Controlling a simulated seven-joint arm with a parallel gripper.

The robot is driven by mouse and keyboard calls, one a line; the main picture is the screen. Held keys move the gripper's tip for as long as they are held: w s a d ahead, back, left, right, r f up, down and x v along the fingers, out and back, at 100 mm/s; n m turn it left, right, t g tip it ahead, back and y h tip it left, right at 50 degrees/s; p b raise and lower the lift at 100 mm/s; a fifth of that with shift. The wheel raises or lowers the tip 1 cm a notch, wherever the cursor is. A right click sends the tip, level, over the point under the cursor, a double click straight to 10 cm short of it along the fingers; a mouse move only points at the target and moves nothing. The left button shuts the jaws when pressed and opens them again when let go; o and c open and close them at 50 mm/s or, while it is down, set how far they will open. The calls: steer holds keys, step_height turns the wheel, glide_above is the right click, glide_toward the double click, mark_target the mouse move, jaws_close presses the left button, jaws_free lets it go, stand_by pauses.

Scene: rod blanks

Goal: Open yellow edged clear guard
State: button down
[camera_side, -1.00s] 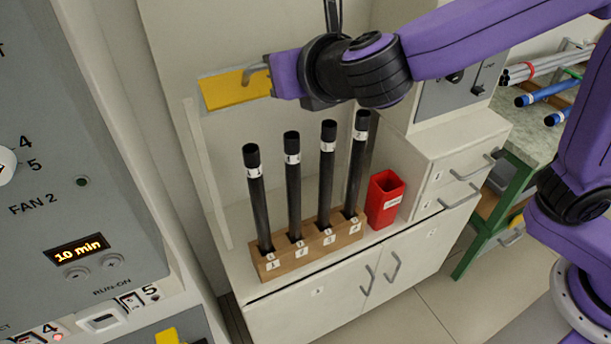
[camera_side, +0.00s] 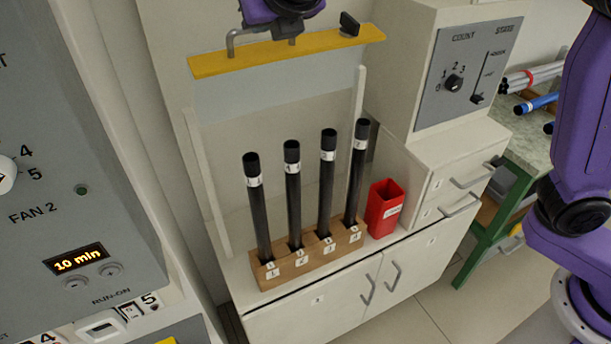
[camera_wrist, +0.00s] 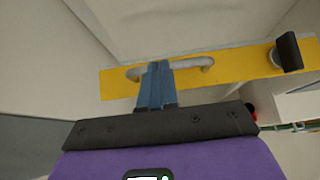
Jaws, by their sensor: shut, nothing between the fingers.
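The clear guard (camera_side: 280,91) stands raised behind and above the rods in the side view, between two pale upright rails. Its yellow edge (camera_side: 330,45) runs along the top, with a grey bar handle (camera_side: 231,43) and a black knob (camera_side: 349,23). The wrist view shows the yellow edge (camera_wrist: 228,66) and the handle (camera_wrist: 196,64) close ahead. My gripper (camera_wrist: 157,69) is shut and empty, its fingers overlapping the handle's middle; I cannot tell whether they touch it. In the side view, my gripper is mostly cut off by the top edge.
Several black rods (camera_side: 294,200) stand in a wooden block (camera_side: 312,257) on the white cabinet. A red bin (camera_side: 384,208) is to its right. A grey control panel (camera_side: 466,72) is at right, and another panel with a lit display (camera_side: 80,258) is at left.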

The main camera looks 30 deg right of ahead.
stand_by(0.4)
steer(key=v, duration=1.3)
steer(key=s+d+f+m+g, duration=0.3)
steer(key=s+d+f+m, duration=0.15)
steer(key=d+f, duration=0.35)
steer(key=s+d+f+m+g, duration=0.3)
steer(key=d+f+m, duration=0.3)
steer(key=f, duration=0.3)
steer(key=s+d+f+m+g, duration=0.5)
steer(key=s+d+f+m, duration=0.6)
steer(key=s+d+m, duration=0.2)
steer(key=shift+s+d+f, duration=0.3)
steer(key=shift+s+d, duration=0.65)
steer(key=shift+s, duration=0.25)
stand_by(2.1)
